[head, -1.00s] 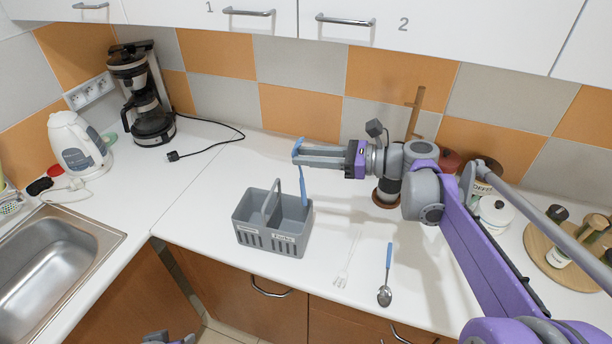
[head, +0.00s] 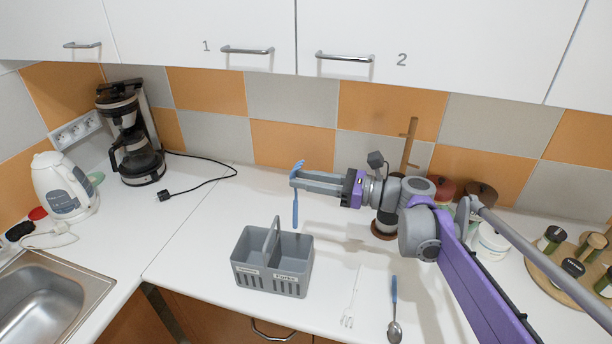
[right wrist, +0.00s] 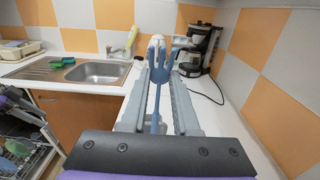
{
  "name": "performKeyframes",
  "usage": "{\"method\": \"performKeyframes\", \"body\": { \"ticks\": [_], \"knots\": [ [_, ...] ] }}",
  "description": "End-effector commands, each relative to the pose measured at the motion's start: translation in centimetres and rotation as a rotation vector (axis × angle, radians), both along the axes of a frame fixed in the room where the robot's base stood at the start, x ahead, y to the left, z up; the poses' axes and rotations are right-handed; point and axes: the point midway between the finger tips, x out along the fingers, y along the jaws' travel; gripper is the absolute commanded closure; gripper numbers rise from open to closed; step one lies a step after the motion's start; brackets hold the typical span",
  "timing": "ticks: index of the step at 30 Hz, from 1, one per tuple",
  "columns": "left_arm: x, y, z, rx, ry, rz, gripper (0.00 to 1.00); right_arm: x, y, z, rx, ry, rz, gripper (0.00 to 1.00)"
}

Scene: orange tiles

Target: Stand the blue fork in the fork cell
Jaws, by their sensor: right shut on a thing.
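The blue fork (head: 296,208) is upright, tines up and handle down, in my right gripper (head: 292,181). The gripper is shut on it below the tines; the fork also shows between the fingers in the right wrist view (right wrist: 156,95). The grey caddy (head: 272,280) stands on the counter with a raised middle handle and two front labels; the right one seems to read "Forks". In the head view the fork's lower end shows just above the caddy's back rim, on the right compartment's side. Its exact depth over the caddy is unclear. My left gripper is out of view.
A pale fork (head: 351,300) and a blue-handled spoon (head: 394,310) lie right of the caddy. A coffee maker (head: 130,135), kettle (head: 62,185) and sink (head: 45,290) are at left. Jars and a round board (head: 560,280) are at right. The counter left of the caddy is clear.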

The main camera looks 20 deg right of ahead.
Motion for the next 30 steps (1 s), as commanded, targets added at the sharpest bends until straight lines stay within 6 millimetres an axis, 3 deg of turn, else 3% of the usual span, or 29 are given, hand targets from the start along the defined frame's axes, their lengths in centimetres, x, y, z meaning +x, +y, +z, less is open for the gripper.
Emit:
{"method": "performKeyframes", "body": {
  "ticks": [30],
  "knots": [
    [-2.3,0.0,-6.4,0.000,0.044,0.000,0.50,0.0,0.0,-8.5,0.000,0.002,0.000,1.00]
  ]
}}
